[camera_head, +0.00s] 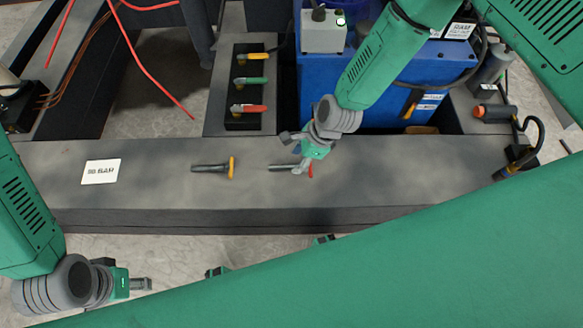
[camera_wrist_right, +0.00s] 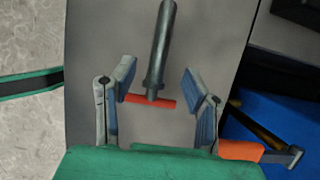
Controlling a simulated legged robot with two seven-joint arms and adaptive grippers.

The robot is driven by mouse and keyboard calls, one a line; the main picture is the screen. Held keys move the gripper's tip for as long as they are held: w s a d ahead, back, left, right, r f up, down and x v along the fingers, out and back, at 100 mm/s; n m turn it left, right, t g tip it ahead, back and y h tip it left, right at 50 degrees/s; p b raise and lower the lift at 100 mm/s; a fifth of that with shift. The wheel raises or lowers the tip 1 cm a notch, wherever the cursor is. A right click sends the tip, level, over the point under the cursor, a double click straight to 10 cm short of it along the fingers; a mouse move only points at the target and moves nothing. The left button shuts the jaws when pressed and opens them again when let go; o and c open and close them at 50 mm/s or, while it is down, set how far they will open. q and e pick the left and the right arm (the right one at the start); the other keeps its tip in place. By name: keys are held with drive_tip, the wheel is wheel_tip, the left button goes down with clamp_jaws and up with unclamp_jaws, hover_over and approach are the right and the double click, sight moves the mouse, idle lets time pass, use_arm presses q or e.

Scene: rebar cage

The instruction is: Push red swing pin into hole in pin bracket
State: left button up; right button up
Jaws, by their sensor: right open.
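A dark grey pin with a red cross handle (camera_head: 281,168) lies on the grey bench ledge. In the right wrist view the red-handled pin (camera_wrist_right: 159,52) points away from my gripper. My right gripper (camera_wrist_right: 158,74) is open, its fingers on either side of the pin and nothing clamped. My right gripper (camera_head: 292,153) partly covers the pin in the head view. A similar pin with a yellow handle (camera_head: 212,168) lies to its left. My left gripper (camera_head: 141,284) is at the lower left, away from the pins; its jaw gap is unclear. I cannot make out a pin bracket hole.
A dark tray (camera_head: 234,121) behind the ledge holds yellow-, green- and red-handled parts. A blue machine (camera_head: 315,85) stands behind my right gripper. A white label (camera_head: 101,171) lies left on the ledge. An orange-tipped tool (camera_head: 494,112) and cables are at the right. The front ledge is mostly clear.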

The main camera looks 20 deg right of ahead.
sight(295, 165)
wheel_tip(295, 165, down, 3)
drive_tip(key=shift+f+b, duration=0.1)
drive_tip(key=shift+b, duration=0.5)
drive_tip(key=shift+a+f, duration=0.15)
drive_tip(key=shift+f, duration=0.05)
drive_tip(key=shift+a+r, duration=0.1)
drive_tip(key=shift+a, duration=0.3)
clamp_jaws()
drive_tip(key=shift+d, duration=0.2)
